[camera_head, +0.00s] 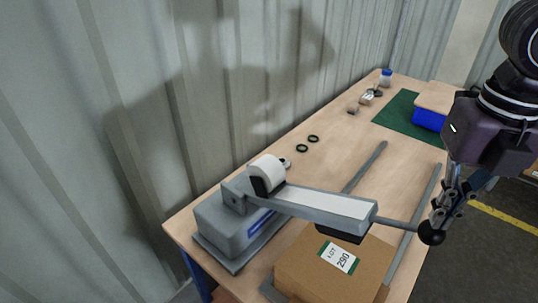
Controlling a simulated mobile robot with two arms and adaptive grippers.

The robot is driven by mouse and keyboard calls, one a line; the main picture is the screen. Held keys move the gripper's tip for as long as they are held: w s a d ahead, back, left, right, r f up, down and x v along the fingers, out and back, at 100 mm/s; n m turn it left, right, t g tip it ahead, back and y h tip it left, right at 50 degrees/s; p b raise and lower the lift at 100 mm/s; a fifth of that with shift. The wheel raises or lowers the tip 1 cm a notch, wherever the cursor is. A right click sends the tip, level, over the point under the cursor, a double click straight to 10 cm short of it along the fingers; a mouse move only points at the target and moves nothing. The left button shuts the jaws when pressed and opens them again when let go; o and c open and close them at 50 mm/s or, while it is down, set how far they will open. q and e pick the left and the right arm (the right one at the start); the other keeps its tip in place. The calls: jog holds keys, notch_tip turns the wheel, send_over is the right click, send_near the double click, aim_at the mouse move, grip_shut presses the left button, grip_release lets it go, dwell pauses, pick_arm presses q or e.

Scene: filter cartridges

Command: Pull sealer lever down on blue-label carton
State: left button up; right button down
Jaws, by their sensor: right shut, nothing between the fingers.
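The sealer (228,228) is a grey machine at the near left of the table. Its lever (320,206) reaches right, over the carton, and ends in a rod with a black ball knob (431,234). The brown carton (335,272) sits under the lever's dark pad; its white label (339,257) has dark green ends and reads "LOT 290". My right gripper (441,218) is shut and empty, pointing down at the knob from above; its fingertips overlap the knob in the picture, and I cannot tell whether they touch. My left gripper is not in view.
Two rails (412,228) run along the wooden table (330,165). Dark green rings (302,148) lie behind the lever. Farther back are a green mat (396,117), a blue bin (429,120) and a blue-capped jar (385,78). A corrugated wall (150,90) borders the table's left side.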

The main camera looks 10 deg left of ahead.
jog(key=r, duration=0.1)
jog(key=r+p, duration=0.1)
jog(key=a+r+p, duration=0.1)
jog(key=shift+w+r, duration=0.15)
jog(key=shift+w, duration=0.15)
jog(key=w+a+r+p, duration=0.2)
jog(key=a+r+p, duration=0.1)
jog(key=r+p, duration=0.3)
jog(key=s+d+r+p, duration=0.4)
jog(key=d+r+p, duration=0.2)
jog(key=r+p, duration=0.1)
jog(key=s+d, duration=0.7)
jog(key=d, duration=0.3)
jog(key=shift+r+p, duration=0.15)
jog(key=shift+p, duration=0.25)
jog(key=shift+d, duration=0.1)
dwell(0.4)
